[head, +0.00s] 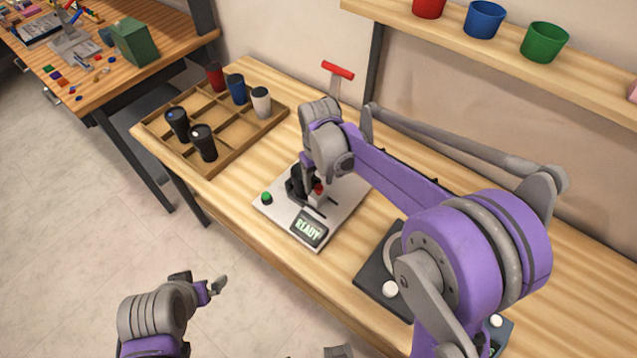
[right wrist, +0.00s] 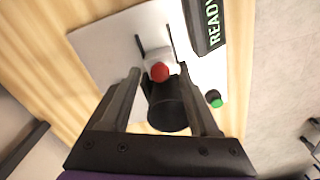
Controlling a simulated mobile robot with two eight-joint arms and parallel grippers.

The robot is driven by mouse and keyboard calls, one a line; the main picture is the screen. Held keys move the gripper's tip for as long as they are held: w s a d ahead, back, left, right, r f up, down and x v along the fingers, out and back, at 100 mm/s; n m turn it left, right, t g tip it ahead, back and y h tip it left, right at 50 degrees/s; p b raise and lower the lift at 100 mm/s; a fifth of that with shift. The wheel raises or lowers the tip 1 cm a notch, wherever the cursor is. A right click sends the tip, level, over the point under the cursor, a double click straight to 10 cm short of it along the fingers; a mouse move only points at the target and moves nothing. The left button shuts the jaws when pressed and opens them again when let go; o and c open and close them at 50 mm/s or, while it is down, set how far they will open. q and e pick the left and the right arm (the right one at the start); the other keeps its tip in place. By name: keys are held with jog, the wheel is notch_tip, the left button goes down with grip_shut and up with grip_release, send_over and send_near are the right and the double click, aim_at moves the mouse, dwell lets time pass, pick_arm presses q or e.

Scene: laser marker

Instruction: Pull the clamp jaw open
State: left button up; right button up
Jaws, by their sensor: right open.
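The laser marker (head: 345,205) is a pale plate on the bench with a lit READY display (head: 309,229). A red knob (head: 318,188) stands on it and also shows in the right wrist view (right wrist: 160,72), on a light block that seems to be the clamp jaw (right wrist: 158,55). A black round part (right wrist: 168,108) lies beside the knob. My right gripper (right wrist: 159,80) is open above the marker, a finger to each side of the knob; contact cannot be told. My left gripper (head: 213,288) is over the floor, away from the bench; its opening is unclear.
A wooden tray (head: 228,146) with several tumblers stands left of the marker. A green button (head: 267,198) is on the plate's left corner. A red T-handle (head: 338,70) rises behind. A shelf (head: 480,50) with cups is above. My right arm hides part of the bench.

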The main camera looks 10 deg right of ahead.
jog(key=shift+f, duration=0.5)
grip_shut()
dwell(1.2)
